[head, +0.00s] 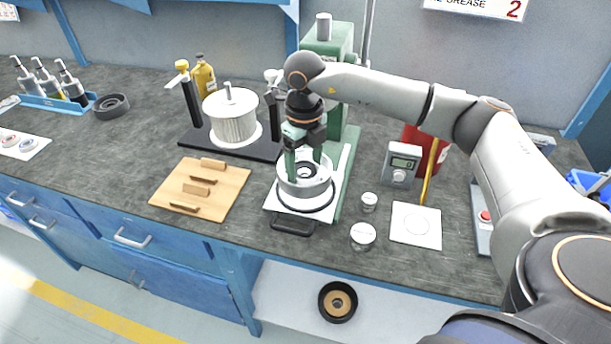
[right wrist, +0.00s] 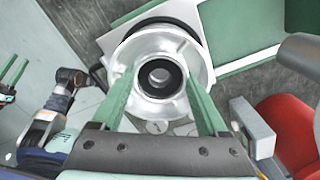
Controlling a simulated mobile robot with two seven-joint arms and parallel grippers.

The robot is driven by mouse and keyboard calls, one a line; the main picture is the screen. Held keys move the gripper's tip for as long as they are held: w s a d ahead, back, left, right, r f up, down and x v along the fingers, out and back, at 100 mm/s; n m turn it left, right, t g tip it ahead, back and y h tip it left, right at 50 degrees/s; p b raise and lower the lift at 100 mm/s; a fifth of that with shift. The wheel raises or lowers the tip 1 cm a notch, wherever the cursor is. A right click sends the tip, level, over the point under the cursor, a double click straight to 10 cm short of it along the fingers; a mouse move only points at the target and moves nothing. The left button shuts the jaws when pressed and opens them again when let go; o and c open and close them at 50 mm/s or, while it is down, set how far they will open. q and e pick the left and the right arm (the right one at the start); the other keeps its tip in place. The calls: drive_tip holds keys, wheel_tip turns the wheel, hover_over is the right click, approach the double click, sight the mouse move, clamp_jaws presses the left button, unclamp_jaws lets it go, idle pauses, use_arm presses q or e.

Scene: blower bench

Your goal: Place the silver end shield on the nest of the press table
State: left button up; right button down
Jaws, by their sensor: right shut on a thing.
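The silver end shield (head: 304,180) is a round metal part with a central bore. My right gripper (head: 308,160) is shut on it from above, a green finger at each side. In the right wrist view the shield (right wrist: 160,78) sits level between the fingers (right wrist: 163,108). The press table's white plate (head: 277,202) lies below, with the black ring of the nest (head: 307,212) showing under the shield's edge. Whether the shield touches the nest or hangs just above it, I cannot tell. Green fingers of my left gripper (right wrist: 12,78) show partly at the right wrist view's left edge.
The green press column (head: 328,45) stands behind. A wooden board (head: 222,205) with slats is left, a white filter-like cylinder (head: 232,118) behind it. A grey meter (head: 402,165), small white jars (head: 363,236) and a white sheet (head: 416,225) are right.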

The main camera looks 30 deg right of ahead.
sight(306, 171)
drive_tip(key=shift+d+f, duration=0.1)
drive_tip(key=shift+f, duration=1.55)
drive_tip(key=shift+f, duration=0.15)
unclamp_jaws()
wheel_tip(306, 171, up, 12)
drive_tip(key=shift+r, duration=0.2)
